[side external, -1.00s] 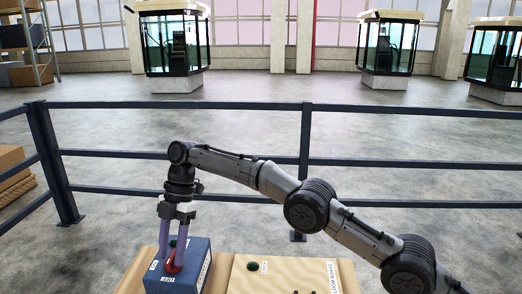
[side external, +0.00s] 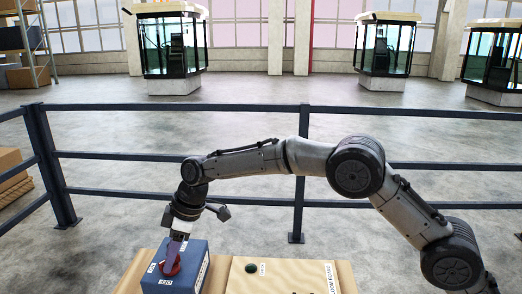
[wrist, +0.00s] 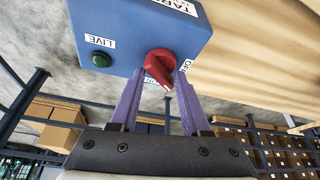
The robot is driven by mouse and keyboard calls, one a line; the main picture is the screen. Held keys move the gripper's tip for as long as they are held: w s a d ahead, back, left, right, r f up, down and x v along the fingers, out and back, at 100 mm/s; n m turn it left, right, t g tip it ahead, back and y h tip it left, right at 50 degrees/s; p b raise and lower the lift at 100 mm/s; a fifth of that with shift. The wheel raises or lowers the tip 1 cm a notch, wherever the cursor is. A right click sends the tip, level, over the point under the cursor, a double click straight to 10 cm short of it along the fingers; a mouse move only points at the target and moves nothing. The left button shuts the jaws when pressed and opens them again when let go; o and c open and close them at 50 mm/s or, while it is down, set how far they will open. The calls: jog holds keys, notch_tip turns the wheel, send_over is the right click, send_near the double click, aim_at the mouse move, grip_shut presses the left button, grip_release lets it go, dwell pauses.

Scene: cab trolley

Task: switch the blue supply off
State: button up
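The blue supply box (side external: 190,283) stands on a wooden board and carries a red rotary knob (side external: 171,264). In the wrist view the box (wrist: 115,25) shows a green button or lamp (wrist: 101,60) labelled LIVE beside the red knob (wrist: 160,65). The knob's white-marked end points toward the bottom and slightly right of that view. My gripper (wrist: 160,78) is at the knob with its two purple fingers apart, one on each side. I cannot tell whether either fingertip touches it. In the side view my gripper (side external: 176,250) is tilted and hides part of the box.
The pale wooden board (side external: 290,275) beside the box carries another green round part (side external: 251,267) and white labels. A dark railing (side external: 250,155) runs behind the work. Cartons (side external: 10,165) lie at the left. Glass cabs stand far behind on open floor.

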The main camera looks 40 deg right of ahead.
jog(key=shift+s+a+m+t+h, duration=0.1)
jog(key=shift+m+t+h, duration=0.25)
jog(key=shift+m, duration=0.85)
jog(key=v, duration=1.4)
jog(key=s+d+r+m+t, duration=0.2)
jog(key=s+d+r, duration=0.6)
jog(key=d+r, duration=0.3)
jog(key=shift+d+r+t, duration=0.2)
jog(key=shift+d+t, duration=0.15)
jog(key=shift+d, duration=0.45)
jog(key=shift+s, duration=0.1)
